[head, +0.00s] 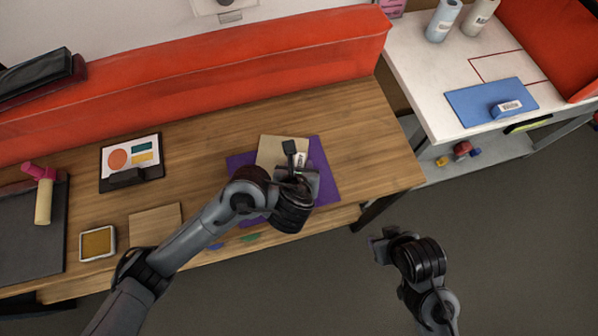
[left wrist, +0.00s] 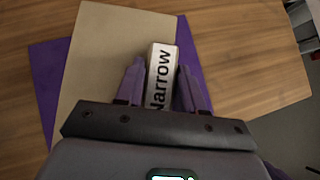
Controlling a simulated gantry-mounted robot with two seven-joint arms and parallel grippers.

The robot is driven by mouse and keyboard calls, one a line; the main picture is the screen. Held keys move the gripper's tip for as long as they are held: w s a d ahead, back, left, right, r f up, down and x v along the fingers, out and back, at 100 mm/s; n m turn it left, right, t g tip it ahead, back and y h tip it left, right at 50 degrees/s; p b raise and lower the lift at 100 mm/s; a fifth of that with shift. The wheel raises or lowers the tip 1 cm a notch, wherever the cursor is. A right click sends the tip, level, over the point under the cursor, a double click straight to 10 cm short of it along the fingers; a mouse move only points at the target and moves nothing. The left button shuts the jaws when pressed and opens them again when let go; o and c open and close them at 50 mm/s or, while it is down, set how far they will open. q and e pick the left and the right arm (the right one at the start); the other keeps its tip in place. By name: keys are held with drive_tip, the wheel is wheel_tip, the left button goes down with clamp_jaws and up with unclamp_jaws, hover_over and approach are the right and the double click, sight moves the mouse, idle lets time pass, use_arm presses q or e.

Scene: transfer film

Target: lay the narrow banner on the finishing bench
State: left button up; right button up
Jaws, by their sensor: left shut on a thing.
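A tan sheet (head: 270,149) lies over a larger purple sheet (head: 326,178) at the front right of the wooden table. It also shows in the left wrist view (left wrist: 104,50). A small block with a white label reading "Narrow" (left wrist: 162,75) stands at the tan sheet's right side. My left gripper (head: 298,162) is over the sheets, its fingers (left wrist: 158,85) shut on this block. Whether the tan sheet is lifted off the purple one I cannot tell. My right gripper (head: 378,248) hangs over the floor, away from the tables; its jaw opening is unclear.
A white-topped bench (head: 415,85) stands at the right. It bears a blue sheet (head: 480,97) with a labelled block, a red outline (head: 483,60), and bottles (head: 443,20). A framed card (head: 130,160) and a dish (head: 98,243) are on the wooden table (head: 350,130). A red barrier (head: 200,90) runs behind.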

use_arm(q)
wheel_tip(320, 180, down, 4)
drive_tip(key=b, duration=0.3)
drive_tip(key=o, duration=1.1)
drive_tip(key=shift+f, duration=0.1)
